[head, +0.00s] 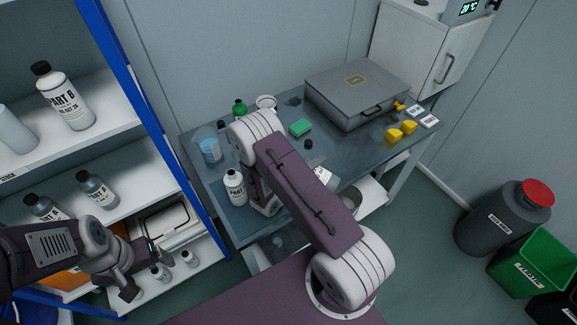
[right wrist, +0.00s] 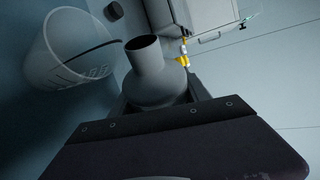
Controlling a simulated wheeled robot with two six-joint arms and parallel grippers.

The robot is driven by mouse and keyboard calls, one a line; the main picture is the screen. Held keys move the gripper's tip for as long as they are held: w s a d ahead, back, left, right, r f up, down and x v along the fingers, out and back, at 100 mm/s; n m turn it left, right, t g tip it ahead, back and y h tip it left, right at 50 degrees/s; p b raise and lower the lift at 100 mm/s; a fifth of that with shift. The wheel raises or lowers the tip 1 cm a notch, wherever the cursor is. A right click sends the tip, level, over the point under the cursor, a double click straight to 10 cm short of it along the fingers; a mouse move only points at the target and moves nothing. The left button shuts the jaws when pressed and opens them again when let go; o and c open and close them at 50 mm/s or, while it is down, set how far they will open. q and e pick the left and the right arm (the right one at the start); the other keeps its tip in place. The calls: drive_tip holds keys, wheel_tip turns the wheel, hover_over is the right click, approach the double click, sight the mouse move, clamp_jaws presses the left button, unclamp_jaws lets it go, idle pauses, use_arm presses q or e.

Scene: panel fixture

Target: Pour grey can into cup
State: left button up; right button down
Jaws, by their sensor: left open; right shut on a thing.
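The grey can (right wrist: 160,80) has a narrow open neck and fills the middle of the right wrist view. My right gripper (right wrist: 158,98) is shut around its body. A clear cup (right wrist: 70,55) with markings is to the left of the can's mouth and apart from it; both look tilted in this view. There, my right arm hides the can and right gripper. My left gripper (head: 146,273) is open and empty by the shelf at the lower left.
A blue-framed shelf (head: 165,130) with several bottles stands left. Bins (head: 530,262) stand right.

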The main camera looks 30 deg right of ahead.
drive_tip(key=shift+w+r, duration=0.1)
drive_tip(key=shift+r, duration=0.15)
drive_tip(key=shift+n, duration=0.3)
drive_tip(key=shift+a+r+p, duration=0.1)
drive_tip(key=shift+p, duration=0.2)
drive_tip(key=shift+w+r+n+h+p, duration=0.1)
drive_tip(key=shift+r+n+h+p, duration=0.3)
drive_tip(key=shift+n, duration=0.1)
idle(2.1)
